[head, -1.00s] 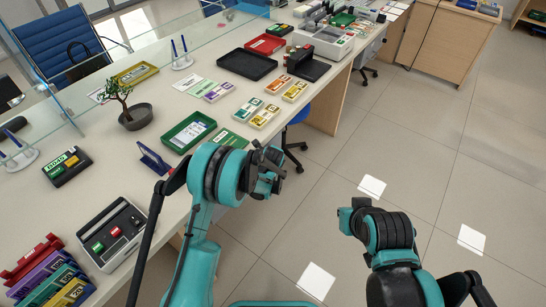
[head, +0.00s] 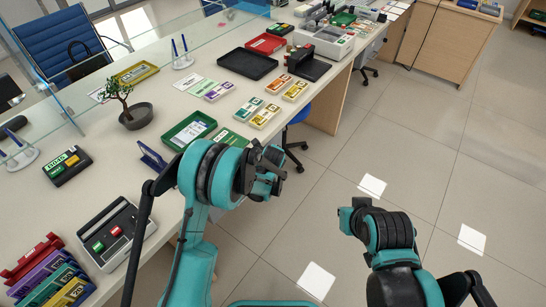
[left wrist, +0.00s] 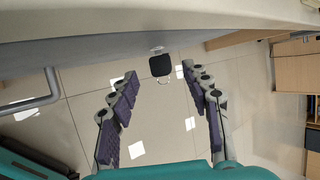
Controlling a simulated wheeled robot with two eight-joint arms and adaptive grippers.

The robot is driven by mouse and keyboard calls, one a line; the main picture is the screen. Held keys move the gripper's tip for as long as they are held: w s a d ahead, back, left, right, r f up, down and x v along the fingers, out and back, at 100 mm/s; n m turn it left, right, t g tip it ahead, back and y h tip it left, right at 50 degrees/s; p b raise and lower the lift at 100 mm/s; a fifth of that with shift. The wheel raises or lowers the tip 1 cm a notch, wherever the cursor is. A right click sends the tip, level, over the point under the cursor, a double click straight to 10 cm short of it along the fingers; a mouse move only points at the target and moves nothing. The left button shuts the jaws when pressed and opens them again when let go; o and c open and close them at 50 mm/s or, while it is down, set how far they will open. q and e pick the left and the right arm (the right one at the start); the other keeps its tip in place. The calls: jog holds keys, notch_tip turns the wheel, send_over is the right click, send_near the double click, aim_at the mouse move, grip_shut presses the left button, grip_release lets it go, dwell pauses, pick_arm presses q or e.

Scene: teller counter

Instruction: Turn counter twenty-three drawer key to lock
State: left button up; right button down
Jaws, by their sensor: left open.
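In the left wrist view a black square-headed key (left wrist: 160,65) with a small ring stands out from a pale lock (left wrist: 157,49) on the grey drawer front (left wrist: 90,55). My left gripper (left wrist: 159,76) is open, with its purple-padded fingers on either side of the key and apart from it; nothing is held. In the head view my left gripper (head: 266,172) is at the front edge of the counter, and the key and lock are hidden there. My right gripper (head: 352,212) is over the floor at the right, and its fingers do not show clearly.
The counter (head: 215,115) carries a green tray (head: 190,131), a potted bonsai (head: 136,117), a blue stand (head: 152,157) and a device with red and green buttons (head: 112,235). A grey bar (left wrist: 40,100) shows at the left wrist view's left. The floor at right is clear.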

pick_arm(q)
jog(key=v, duration=0.8)
jog(key=shift+s+r, duration=0.25)
